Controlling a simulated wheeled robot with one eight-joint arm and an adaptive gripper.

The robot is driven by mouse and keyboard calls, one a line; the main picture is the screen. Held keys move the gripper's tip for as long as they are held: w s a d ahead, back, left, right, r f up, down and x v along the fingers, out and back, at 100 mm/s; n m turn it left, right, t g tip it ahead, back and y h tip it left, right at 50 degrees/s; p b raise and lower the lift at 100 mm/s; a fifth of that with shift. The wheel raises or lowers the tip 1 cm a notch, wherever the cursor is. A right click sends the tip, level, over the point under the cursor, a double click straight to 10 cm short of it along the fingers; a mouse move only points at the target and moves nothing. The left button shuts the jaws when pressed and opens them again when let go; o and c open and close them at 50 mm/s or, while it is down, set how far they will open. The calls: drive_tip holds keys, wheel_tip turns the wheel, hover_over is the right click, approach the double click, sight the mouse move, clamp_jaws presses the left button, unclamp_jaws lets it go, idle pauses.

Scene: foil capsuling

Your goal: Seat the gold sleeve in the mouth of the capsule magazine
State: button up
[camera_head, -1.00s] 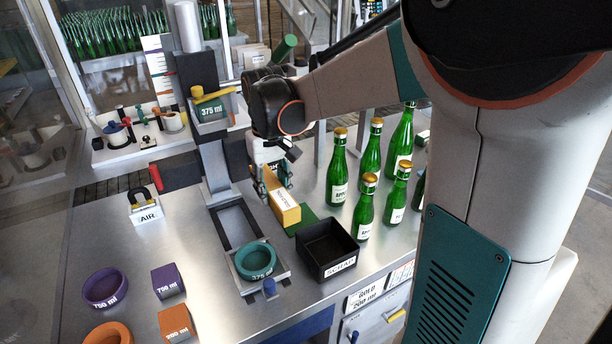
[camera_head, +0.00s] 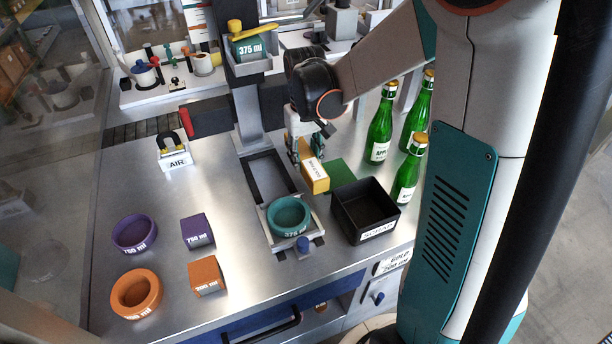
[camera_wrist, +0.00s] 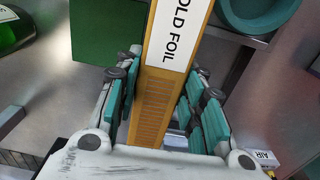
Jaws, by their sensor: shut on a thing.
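The gold sleeve (camera_head: 314,176) is a long yellow-gold box with a white label. In the wrist view the sleeve (camera_wrist: 178,45) reads "OLD FOIL" and runs between my finger pads. My gripper (camera_head: 307,150) is shut on it, teal pads on both sides; in the wrist view the gripper (camera_wrist: 160,100) spans its slatted part. The sleeve is beside the green mat (camera_head: 342,171); whether it touches the table is unclear. Left of it is a dark rectangular frame (camera_head: 252,181) below a column with a "375 ml" bin (camera_head: 249,50). I cannot tell which part is the magazine mouth.
A teal 375 ml ring (camera_head: 289,212) sits in a holder at the frame's front. A black scrap bin (camera_head: 366,210) stands right of it, with green bottles (camera_head: 380,130) behind. Purple and orange rings and blocks lie left.

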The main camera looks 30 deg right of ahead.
sight(305, 184)
wheel_tip(305, 184, down, 7)
drive_tip(key=shift+r+b, duration=0.1)
drive_tip(key=shift+b, duration=0.7)
drive_tip(key=shift+r, duration=0.1)
drive_tip(key=o, duration=0.7)
drive_tip(key=shift+f, duration=0.2)
drive_tip(key=shift+c, duration=0.2)
drive_tip(key=o, duration=0.4)
drive_tip(key=shift+r, duration=0.1)
